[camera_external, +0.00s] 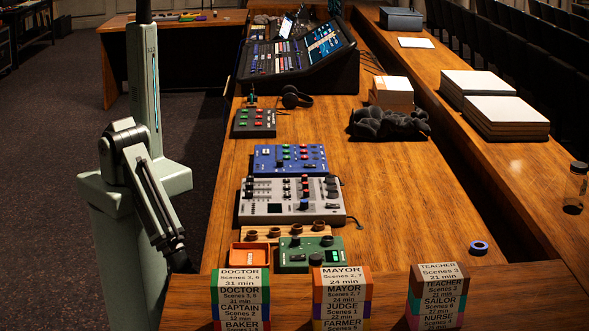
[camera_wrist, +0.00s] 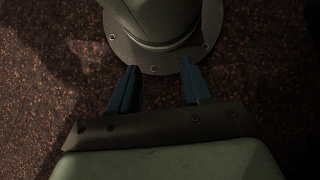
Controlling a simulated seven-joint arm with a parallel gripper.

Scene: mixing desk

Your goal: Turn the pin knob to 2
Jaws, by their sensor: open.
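Several control boxes with knobs stand on the wooden desk. A green box (camera_external: 297,264) with dark round knobs is nearest. A grey-white mixer (camera_external: 262,207) with sliders and knobs is behind it. A blue box (camera_external: 262,162) with coloured knobs is farther back. I cannot tell which knob is the pin knob, and no number 2 is readable. In the wrist view my gripper (camera_wrist: 160,66) is open and empty, its two blue fingers apart above the dark floor. In the external view my gripper hangs low at the desk's left edge, hard to make out and apart from the boxes.
An orange tray (camera_external: 243,262) sits left of the green box. Stacked label blocks (camera_external: 241,280) stand in front. Behind are a dark button box (camera_external: 255,132), headphones (camera_external: 291,98) and a large console (camera_external: 265,70).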

